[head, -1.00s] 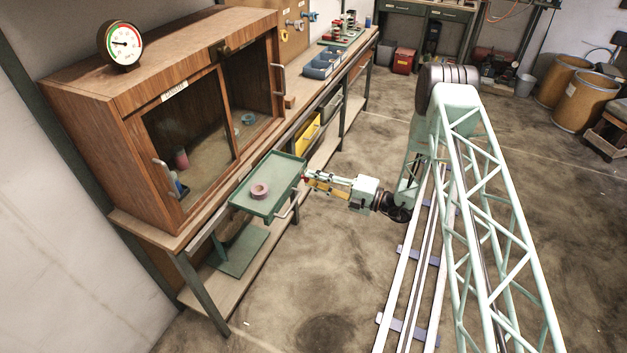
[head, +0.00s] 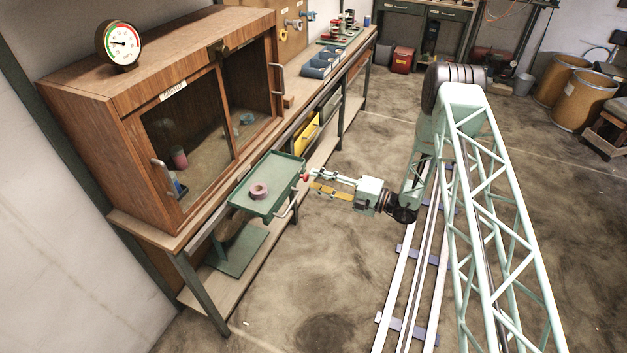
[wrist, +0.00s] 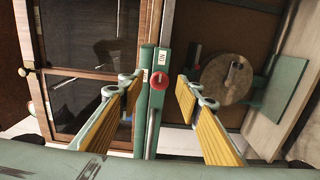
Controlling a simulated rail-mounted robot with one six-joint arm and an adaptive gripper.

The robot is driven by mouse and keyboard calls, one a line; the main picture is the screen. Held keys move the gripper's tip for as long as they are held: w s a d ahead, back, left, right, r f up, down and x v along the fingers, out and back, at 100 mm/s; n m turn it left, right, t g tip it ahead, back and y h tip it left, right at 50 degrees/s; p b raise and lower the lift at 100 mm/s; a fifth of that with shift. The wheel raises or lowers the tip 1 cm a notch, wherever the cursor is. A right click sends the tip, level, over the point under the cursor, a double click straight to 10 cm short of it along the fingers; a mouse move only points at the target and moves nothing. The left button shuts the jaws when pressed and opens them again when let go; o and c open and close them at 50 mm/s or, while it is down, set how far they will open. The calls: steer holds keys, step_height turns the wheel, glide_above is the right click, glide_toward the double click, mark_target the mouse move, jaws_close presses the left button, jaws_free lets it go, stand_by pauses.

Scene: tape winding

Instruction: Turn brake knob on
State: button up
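The red round brake knob (wrist: 158,84) sits on a green bar with small white labels in the wrist view. In the head view the knob (head: 305,177) shows at the right end of the green tray (head: 247,206). My gripper (wrist: 157,92) is open, with one yellow-padded finger on each side of the knob and visible gaps to both. In the head view my gripper (head: 317,182) points left at the knob, just short of it. Nothing is between the fingers in that view.
A pinkish tape roll (head: 259,191) lies on the tray. A wooden cabinet (head: 110,85) with glass doors stands behind it, with a gauge (head: 121,44) on top. A round disc (wrist: 226,82) shows right of the knob.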

steer(key=v, duration=1)
stand_by(0.4)
